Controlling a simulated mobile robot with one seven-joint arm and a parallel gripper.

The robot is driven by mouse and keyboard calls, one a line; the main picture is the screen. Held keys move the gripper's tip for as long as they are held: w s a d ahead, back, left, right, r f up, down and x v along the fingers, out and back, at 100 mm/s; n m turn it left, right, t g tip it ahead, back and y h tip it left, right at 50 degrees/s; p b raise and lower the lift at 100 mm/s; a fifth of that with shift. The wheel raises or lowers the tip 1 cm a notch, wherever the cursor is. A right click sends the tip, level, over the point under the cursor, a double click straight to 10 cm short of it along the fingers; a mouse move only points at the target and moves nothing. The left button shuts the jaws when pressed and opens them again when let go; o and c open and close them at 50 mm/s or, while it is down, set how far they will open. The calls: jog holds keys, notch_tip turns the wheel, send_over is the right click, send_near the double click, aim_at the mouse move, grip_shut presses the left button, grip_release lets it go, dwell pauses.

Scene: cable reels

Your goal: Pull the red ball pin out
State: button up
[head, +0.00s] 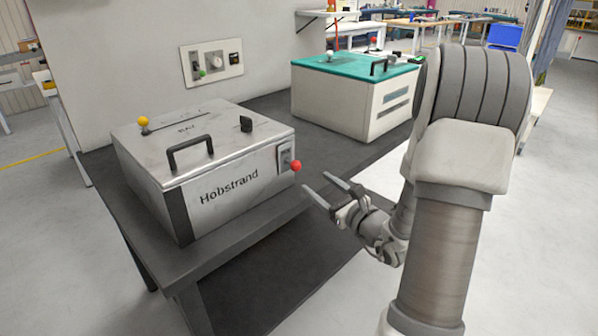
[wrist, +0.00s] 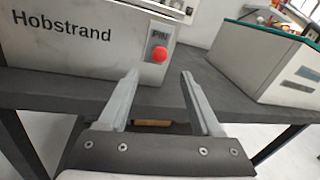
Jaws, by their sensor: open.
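The red ball pin (head: 295,166) sticks out of a small plate (head: 285,158) at the right end of the front of the grey Hobstrand box (head: 230,190). In the wrist view the red ball (wrist: 160,55) sits below the label "PIN", ahead of the fingertips and a little left of the middle of the gap. My gripper (head: 317,184) is open and empty, just right of the ball in the head view and apart from it. Both fingers (wrist: 160,75) show in the wrist view with nothing between them.
The box stands on a dark table (head: 225,240). It has a black handle (head: 190,154) and a yellow ball lever (head: 143,122) on top. A teal-topped box (head: 350,95) stands behind to the right. A wall panel (head: 211,62) is behind.

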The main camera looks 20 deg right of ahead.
aim_at(299, 169)
jog(key=w, duration=0.3)
jog(key=w+a, duration=0.1)
jog(key=w, duration=0.2)
jog(key=w+b, duration=0.1)
jog(key=w, duration=0.2)
jog(key=shift+a, duration=0.2)
grip_shut()
dwell(1.0)
